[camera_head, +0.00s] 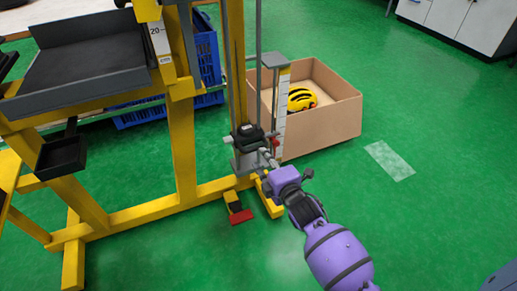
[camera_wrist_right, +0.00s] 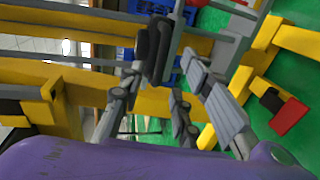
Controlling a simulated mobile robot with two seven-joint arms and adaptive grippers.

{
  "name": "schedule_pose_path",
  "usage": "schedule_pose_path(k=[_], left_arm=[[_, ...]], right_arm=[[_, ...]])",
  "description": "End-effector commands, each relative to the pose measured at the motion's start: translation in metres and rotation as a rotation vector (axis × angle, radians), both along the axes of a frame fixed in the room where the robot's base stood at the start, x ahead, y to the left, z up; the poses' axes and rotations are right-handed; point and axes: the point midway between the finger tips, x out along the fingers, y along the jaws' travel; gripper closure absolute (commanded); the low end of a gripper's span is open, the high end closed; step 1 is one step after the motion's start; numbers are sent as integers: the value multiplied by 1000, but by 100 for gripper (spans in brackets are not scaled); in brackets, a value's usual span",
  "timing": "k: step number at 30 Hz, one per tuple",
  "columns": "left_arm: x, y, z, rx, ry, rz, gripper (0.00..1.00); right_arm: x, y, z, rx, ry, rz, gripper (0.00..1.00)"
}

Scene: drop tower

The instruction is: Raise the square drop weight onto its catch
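The square drop weight, a grey block with a black top part (camera_head: 247,136), sits low between the upright rails of the yellow drop tower (camera_head: 182,140). My right gripper (camera_head: 266,156) is at its front right side. In the right wrist view my gripper's fingers (camera_wrist_right: 165,75) are spread, one on each side of a black upright part (camera_wrist_right: 155,50) that looks like the weight's grip. A small gap seems to show at the right finger; contact at the left finger cannot be told. The catch cannot be made out. My left gripper is not in view.
An open tan box (camera_head: 335,120) with a yellow helmet (camera_head: 301,99) stands behind the weight. A blue crate (camera_head: 140,112) stands behind the tower.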

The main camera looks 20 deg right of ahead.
Motion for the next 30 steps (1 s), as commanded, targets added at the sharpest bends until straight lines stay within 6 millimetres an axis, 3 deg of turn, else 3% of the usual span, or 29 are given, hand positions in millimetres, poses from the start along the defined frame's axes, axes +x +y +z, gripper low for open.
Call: schedule_pose_path(k=[15,26,30], left_arm=[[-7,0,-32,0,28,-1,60],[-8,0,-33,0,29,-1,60],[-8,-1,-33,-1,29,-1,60]], right_arm=[[67,2,-18,-6,4,0,69],[74,2,-17,-6,3,0,69],[74,2,-17,-6,3,0,85]])
